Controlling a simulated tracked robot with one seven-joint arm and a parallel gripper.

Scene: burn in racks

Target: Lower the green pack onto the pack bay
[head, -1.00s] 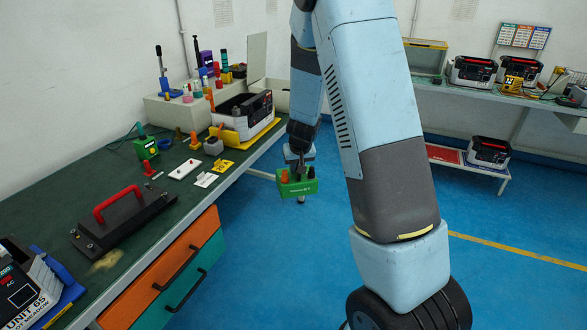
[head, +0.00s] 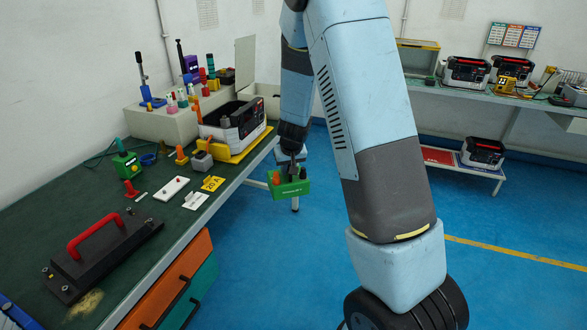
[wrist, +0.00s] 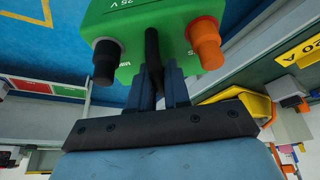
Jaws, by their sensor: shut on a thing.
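The green pack (head: 290,189) hangs in the air beyond the bench's front edge, over the blue floor. It has a black and an orange terminal on top, also seen in the wrist view (wrist: 128,60). My gripper (head: 291,169) is shut on a dark handle between the terminals; the fingers (wrist: 163,82) show in the wrist view. A white and black unit (head: 243,127) with an open, dark top stands on a yellow base on the bench, left of and apart from the pack. I cannot tell for certain which place is the pack bay; the unit's inside is mostly hidden.
The dark green bench top (head: 70,205) holds a black plate with a red handle (head: 100,245), white cards (head: 172,188), a yellow tag (head: 212,183) and a second green block (head: 126,164). Open floor (head: 300,280) lies right of the bench. A low stand (head: 470,168) is farther back.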

